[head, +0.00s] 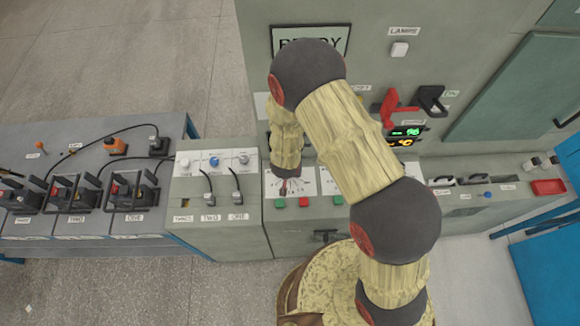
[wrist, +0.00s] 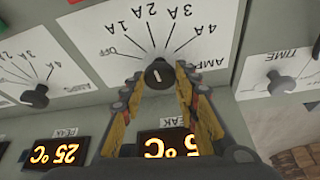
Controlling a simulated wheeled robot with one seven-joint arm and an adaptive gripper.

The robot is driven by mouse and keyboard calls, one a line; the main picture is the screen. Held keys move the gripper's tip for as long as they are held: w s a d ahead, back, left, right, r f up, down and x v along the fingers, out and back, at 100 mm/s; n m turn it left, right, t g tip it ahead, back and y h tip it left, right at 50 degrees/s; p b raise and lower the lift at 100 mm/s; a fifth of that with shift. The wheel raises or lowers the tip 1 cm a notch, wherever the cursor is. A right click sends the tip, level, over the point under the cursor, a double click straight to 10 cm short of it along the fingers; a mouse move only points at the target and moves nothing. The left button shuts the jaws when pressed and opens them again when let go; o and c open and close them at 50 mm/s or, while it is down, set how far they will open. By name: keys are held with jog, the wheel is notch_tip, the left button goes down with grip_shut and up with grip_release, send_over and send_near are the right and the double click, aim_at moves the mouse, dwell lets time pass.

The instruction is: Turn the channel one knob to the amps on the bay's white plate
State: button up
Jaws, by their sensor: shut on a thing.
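My gripper (wrist: 158,90) is shut on a black knob (wrist: 158,75), with one finger on each side. The knob sits on a white AMPS dial plate (wrist: 215,40) marked OFF, 1A, 2A, 3A and 4A, upside down in the wrist view. The knob's white line is nearly vertical, around the 2A and 3A marks; I cannot tell exactly which. No channel name is readable here. In the head view my gripper (head: 286,187) is at the charger's front panel, and the knob is hidden. Bay ONE (head: 135,192) is at the left; its white plate's writing is too small to read.
Another AMPS knob (wrist: 36,96) is at left and a TIME knob (wrist: 278,82) at right in the wrist view. Lit temperature displays (wrist: 55,152) lie close by. Green and red buttons (head: 303,202) line the panel edge. A console with cables (head: 215,165) stands left of my gripper.

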jog(key=shift+m+p, duration=0.4)
jog(key=shift+p, duration=0.15)
jog(key=o, duration=1.1)
jog(key=shift+o, duration=0.2)
jog(key=v, duration=1.2)
jog(key=shift+a, duration=0.2)
jog(key=shift+f, duration=0.1)
